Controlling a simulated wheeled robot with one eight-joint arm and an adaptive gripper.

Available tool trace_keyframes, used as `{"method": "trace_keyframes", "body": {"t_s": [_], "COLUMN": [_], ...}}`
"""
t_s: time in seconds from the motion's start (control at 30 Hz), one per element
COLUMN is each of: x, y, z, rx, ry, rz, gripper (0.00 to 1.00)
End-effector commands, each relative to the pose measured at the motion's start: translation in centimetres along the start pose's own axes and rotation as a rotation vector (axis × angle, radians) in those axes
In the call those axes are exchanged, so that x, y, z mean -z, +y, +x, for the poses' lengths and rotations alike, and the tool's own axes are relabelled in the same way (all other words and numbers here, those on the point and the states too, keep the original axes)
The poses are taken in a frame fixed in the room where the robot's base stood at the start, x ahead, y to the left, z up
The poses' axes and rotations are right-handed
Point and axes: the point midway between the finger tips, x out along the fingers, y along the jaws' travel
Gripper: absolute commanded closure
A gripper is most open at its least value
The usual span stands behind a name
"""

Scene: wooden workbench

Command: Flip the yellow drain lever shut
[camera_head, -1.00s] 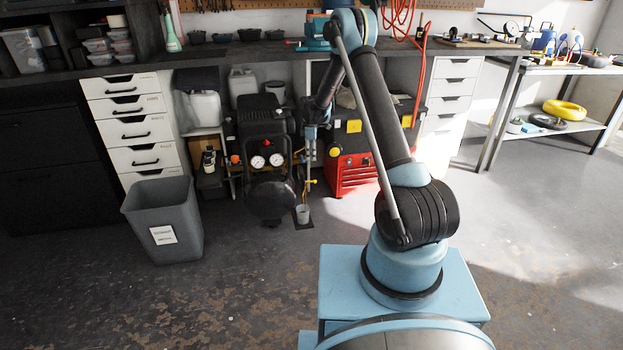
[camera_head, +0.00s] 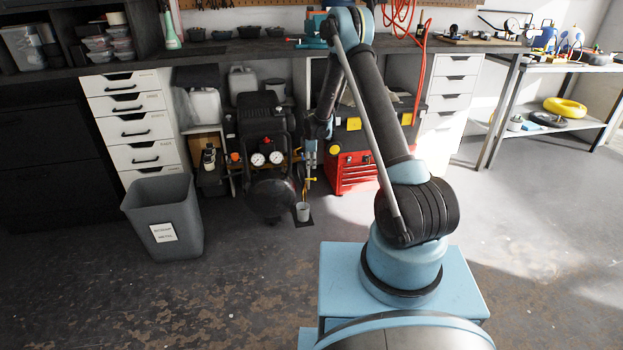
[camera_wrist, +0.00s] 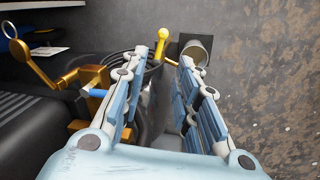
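In the wrist view, the yellow drain lever (camera_wrist: 161,44) stands out with a round knob on its end, just past my fingertips and roughly in line with the gap between them. It also shows small in the head view (camera_head: 312,179), low at the compressor's right side. My gripper (camera_wrist: 164,62) is open and empty, one finger on each side of the gap; no contact with the lever is visible. In the head view my gripper (camera_head: 310,163) points down beside the compressor, too small there to make out its fingers.
The black compressor (camera_head: 262,128) with two gauges stands left of my gripper. A grey cup (camera_head: 303,211) stands on a dark mat below. A brass valve fitting (camera_wrist: 62,78) is at left in the wrist view. A red tool chest (camera_head: 352,172) stands close on the right.

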Motion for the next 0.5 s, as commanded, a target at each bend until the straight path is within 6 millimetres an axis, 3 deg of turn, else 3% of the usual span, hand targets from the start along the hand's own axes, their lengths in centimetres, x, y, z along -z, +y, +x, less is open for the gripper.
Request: {"method": "trace_keyframes", "body": {"t_s": [0.5], "x": [0.0], "y": [0.0], "z": [7.5], "rx": [0.000], "ry": [0.000], "rz": [0.000], "gripper": [0.72]}}
